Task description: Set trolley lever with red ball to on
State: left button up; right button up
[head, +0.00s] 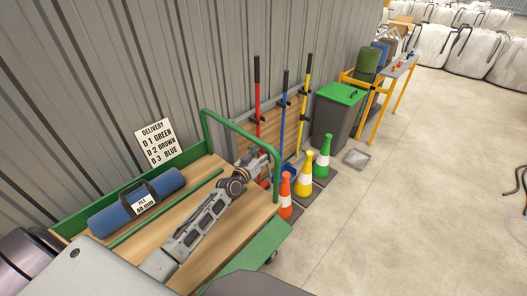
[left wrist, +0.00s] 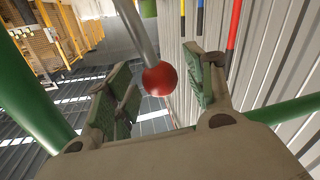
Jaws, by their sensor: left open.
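The trolley (head: 185,177) has a wooden deck and a green frame with an upright handle at its far end. My left arm reaches over the deck, and my left gripper (head: 262,166) is at that handle end. In the left wrist view, the left gripper (left wrist: 163,85) is open, with its two green-padded fingers apart. The lever's red ball (left wrist: 160,79) shows between the fingers, on a grey rod (left wrist: 138,35). I cannot tell whether the fingers touch it. The head view does not clearly show the lever or its setting. My right gripper is not in view.
A blue roll (head: 136,201) with a black strap lies on the deck near a delivery sign (head: 156,141). A green-lidded bin (head: 338,115) stands behind.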

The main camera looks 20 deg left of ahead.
pick_arm(q)
jog(key=shift+w, duration=0.4)
grip_shut()
dwell(0.4)
